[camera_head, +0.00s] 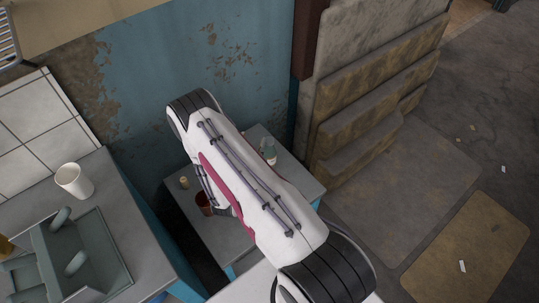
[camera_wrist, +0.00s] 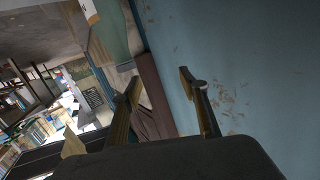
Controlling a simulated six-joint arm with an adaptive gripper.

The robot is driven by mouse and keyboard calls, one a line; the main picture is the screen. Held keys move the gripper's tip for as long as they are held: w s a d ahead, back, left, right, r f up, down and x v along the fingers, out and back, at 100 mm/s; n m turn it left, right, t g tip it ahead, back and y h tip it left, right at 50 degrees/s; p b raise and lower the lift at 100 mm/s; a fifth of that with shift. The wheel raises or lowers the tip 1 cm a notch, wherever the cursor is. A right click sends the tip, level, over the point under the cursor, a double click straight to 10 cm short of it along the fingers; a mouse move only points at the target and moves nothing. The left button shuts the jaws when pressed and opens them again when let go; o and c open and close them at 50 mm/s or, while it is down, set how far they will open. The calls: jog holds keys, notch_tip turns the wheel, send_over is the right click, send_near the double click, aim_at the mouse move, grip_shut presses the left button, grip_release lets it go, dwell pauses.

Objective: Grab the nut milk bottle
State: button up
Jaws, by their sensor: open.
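A small pale bottle with a bluish-green part (camera_head: 269,151) stands on a low grey table (camera_head: 221,237) in the head view, just right of my arm. It may be the nut milk bottle; its label is too small to read. My arm crosses the middle of the head view and covers part of the table. My gripper is hidden there. In the wrist view my gripper (camera_wrist: 160,84) is open, with two fingers apart and nothing between them. It faces the blue wall and a brown post.
A dark red cup (camera_head: 204,204) and a small tan item (camera_head: 184,183) stand on the low table, left of my arm. A white cup (camera_head: 74,181) and a grey-green rack (camera_head: 78,258) are on the left counter. The blue wall (camera_head: 214,62) stands close behind.

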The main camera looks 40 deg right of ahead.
aim_at(268, 144)
jog(key=s+f+h, duration=0.1)
jog(key=s+f, duration=0.2)
jog(key=s, duration=0.3)
jog(key=shift+d+n+t+h, duration=0.3)
jog(key=shift+d+n, duration=0.05)
jog(key=shift+n, duration=0.05)
jog(key=shift+w+d, duration=0.1)
jog(key=shift+x, duration=1.2)
jog(key=shift+x, duration=2.6)
jog(key=shift+f, duration=0.1)
grip_shut()
